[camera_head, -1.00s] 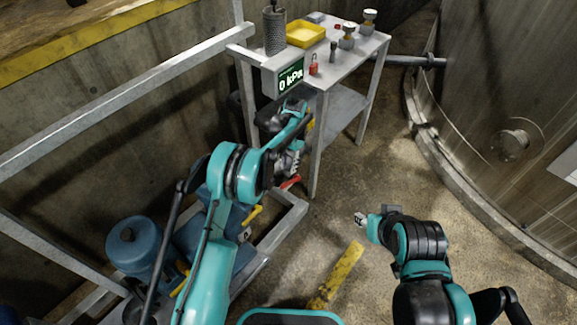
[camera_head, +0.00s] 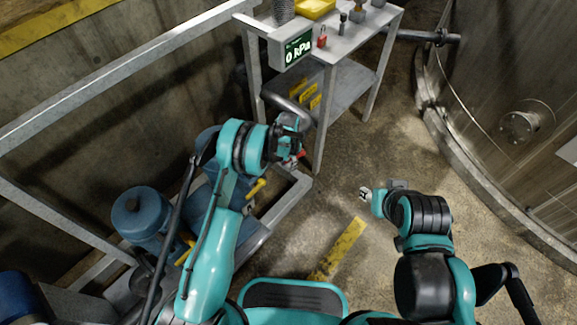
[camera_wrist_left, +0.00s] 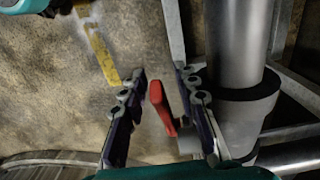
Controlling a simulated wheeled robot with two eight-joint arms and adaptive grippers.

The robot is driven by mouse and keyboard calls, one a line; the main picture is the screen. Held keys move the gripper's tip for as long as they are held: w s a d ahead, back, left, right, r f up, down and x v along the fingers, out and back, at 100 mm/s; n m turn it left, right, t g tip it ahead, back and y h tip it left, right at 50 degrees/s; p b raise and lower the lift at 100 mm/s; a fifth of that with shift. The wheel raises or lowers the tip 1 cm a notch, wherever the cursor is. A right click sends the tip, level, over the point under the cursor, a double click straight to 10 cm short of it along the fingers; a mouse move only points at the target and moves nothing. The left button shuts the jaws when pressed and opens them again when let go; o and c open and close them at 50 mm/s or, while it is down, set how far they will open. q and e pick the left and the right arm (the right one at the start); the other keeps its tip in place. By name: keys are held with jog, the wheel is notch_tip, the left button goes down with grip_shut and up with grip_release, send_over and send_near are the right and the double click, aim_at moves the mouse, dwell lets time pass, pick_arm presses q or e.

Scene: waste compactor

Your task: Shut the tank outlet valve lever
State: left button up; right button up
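A red lever (camera_wrist_left: 162,108) shows between the two fingers of my left gripper (camera_wrist_left: 160,71) in the left wrist view. The fingers are spread on either side of the lever, with a visible gap on the left; on the right, contact cannot be told. In the head view my left gripper (camera_head: 290,142) is partly hidden by its own wrist, and only a bit of the red lever (camera_head: 302,154) shows beside it. My right gripper (camera_head: 365,194) hangs over the floor, away from the lever; its fingers are too small to read.
A metal table (camera_head: 352,33) with a kPa display (camera_head: 298,48) stands behind the lever. Blue equipment (camera_head: 140,217) with yellow handles (camera_head: 255,188) sits inside a grey frame (camera_head: 285,205). A thick pipe (camera_wrist_left: 240,40) runs right of the lever. The tank (camera_head: 500,70) is at right.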

pick_arm(q)
jog(key=shift+f, duration=0.1)
grip_shut()
dwell(0.3)
jog(key=shift+w+d+r+g+y, duration=0.2)
jog(key=shift+r+g+y, duration=0.2)
jog(key=shift+r+g, duration=0.15)
jog(key=shift+w+d+r+g+y, duration=0.1)
jog(key=shift+w+r+g+y, duration=0.05)
jog(key=shift+r+g+y, duration=0.35)
grip_release()
jog(key=shift+r, duration=0.15)
